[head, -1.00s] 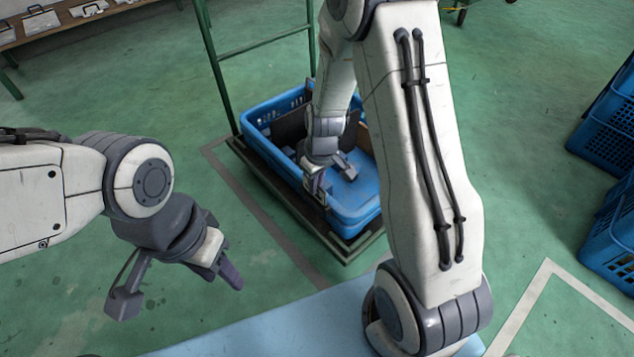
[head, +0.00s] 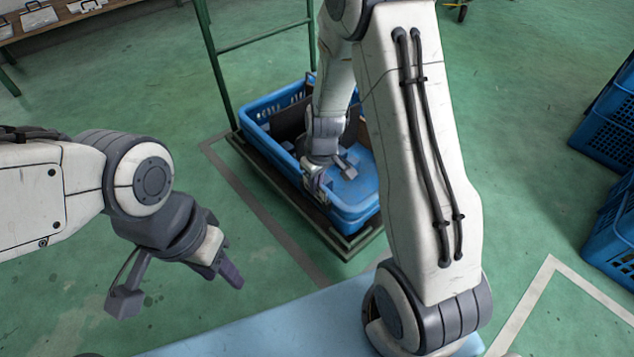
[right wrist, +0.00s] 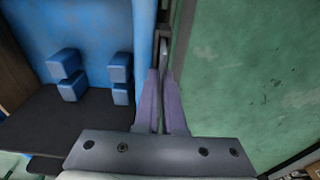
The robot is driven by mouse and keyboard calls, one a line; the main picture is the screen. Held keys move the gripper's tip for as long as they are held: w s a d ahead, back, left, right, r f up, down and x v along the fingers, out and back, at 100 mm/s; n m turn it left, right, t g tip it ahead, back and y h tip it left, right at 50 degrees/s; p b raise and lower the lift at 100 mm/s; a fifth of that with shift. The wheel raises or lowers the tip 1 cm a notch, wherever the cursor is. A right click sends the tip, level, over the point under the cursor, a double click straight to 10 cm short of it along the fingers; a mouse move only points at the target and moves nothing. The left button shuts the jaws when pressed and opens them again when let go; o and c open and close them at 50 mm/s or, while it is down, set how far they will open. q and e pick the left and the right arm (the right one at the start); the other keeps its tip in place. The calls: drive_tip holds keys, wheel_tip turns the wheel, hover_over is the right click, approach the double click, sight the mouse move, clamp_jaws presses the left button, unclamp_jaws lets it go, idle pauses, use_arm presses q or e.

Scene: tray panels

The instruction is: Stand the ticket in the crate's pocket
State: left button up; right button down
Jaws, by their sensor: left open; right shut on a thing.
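The blue crate (head: 359,213) sits on a dark low platform. My right gripper (head: 316,186) is at the crate's near left wall, pointing down, partly hidden by its own wrist. In the right wrist view its two purple fingers (right wrist: 161,78) are closed on a thin piece seen edge-on, the ticket (right wrist: 161,110), just outside the crate's blue wall (right wrist: 144,40). A narrow grey and dark piece by the wall, perhaps the pocket (right wrist: 165,20), is also edge-on. I cannot tell whether the ticket is inside it. My left gripper (head: 180,292) is open and empty, away from the crate.
Inside the crate are blue blocks (right wrist: 68,75) and dark panels (head: 291,127). A green frame (head: 216,75) rises behind the platform (head: 345,249). Stacked blue crates (head: 612,115) stand at the right. A light-blue surface (head: 270,325) lies in front. Green floor is free at left.

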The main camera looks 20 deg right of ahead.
drive_tip(key=c, duration=0.9)
unclamp_jaws()
drive_tip(key=shift+c, duration=0.2)
drive_tip(key=r+p, duration=0.2)
drive_tip(key=r, duration=0.1)
drive_tip(key=r+p, duration=0.2)
drive_tip(key=r, duration=0.2)
drive_tip(key=s+r+p, duration=0.1)
drive_tip(key=r+p, duration=0.2)
drive_tip(key=shift+s+d+r, duration=0.1)
drive_tip(key=shift+d+r, duration=0.1)
